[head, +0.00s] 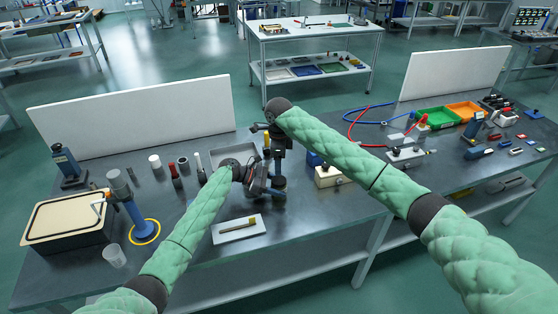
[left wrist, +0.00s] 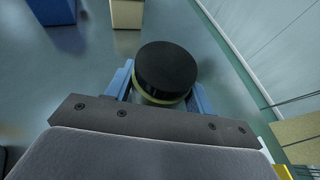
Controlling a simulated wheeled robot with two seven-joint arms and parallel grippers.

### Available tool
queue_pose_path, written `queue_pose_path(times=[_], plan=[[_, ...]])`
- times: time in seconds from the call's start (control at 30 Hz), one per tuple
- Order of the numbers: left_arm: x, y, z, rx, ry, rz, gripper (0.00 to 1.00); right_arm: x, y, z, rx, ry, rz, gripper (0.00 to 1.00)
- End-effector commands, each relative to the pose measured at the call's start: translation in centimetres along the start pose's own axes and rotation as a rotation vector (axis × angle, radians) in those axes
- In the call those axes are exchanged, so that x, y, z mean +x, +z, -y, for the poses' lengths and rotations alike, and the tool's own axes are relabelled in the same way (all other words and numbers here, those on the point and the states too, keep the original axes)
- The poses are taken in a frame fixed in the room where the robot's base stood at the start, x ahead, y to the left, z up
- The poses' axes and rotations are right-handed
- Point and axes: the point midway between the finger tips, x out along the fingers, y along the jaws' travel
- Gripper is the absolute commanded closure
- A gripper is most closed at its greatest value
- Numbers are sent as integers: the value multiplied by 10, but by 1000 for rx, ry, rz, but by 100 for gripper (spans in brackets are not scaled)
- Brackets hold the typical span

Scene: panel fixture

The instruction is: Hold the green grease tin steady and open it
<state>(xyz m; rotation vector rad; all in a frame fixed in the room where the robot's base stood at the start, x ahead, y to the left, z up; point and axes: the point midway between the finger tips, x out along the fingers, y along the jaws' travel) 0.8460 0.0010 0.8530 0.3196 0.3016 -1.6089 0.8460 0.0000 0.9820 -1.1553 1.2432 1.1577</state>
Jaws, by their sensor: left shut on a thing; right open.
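The grease tin (left wrist: 164,70) shows in the left wrist view as a round tin with a wide black lid and a narrow band of pale yellow-green body below it. My left gripper (left wrist: 160,93) is shut on the body, one blue finger on each side. In the head view the tin (head: 279,183) stands near the middle of the bench, partly hidden by my left gripper (head: 266,187). The lid looks seated on the tin. My right gripper (head: 279,155) is open, close above the tin; its fingertips are hard to make out.
A white tray with a brush (head: 238,229) lies in front of the tin. A grey tray (head: 232,155) is behind, and a cream box (head: 328,176) stands to the right. A lidded tub (head: 68,218) and a blue stand (head: 140,222) are at the left. A white panel (head: 135,115) stands behind.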

Motion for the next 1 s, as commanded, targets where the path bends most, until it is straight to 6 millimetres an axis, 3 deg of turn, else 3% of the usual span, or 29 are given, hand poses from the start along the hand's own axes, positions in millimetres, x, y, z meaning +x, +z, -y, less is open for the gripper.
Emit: queue_pose_path(times=[0.6,1.0], plan=[[0,0,0,0,0,0,100,69,0,0,8,1,0,34],[0,0,0,0,0,0,100,80,0,0,7,0,0,34]])
